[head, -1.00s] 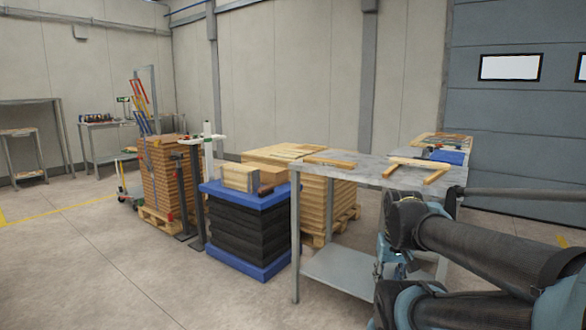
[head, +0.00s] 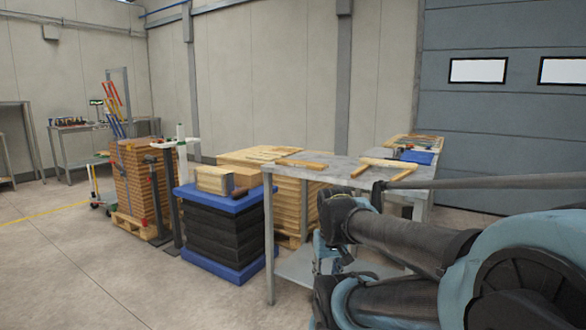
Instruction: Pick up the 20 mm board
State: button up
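Several wooden pieces lie on the grey metal table (head: 345,168) in the middle right of the head view. One wooden strip (head: 301,164) lies near its left end, and other light wooden pieces (head: 386,163) lie toward its right end. I cannot tell which piece, if any, is the 20 mm board. My arm fills the lower right, in front of the table. My gripper (head: 328,262) seems to be at the arm's near end, beside the table's front, partly hidden and too small to tell open from shut.
A blue-topped black stack (head: 222,225) bears a wooden block (head: 214,181) and a brown-handled tool (head: 239,191). Stacked boards on a pallet (head: 137,182) stand left of it, with a stand between.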

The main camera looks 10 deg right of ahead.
aim_at(298, 164)
jog(key=i, duration=0.95)
jog(key=z, duration=0.1)
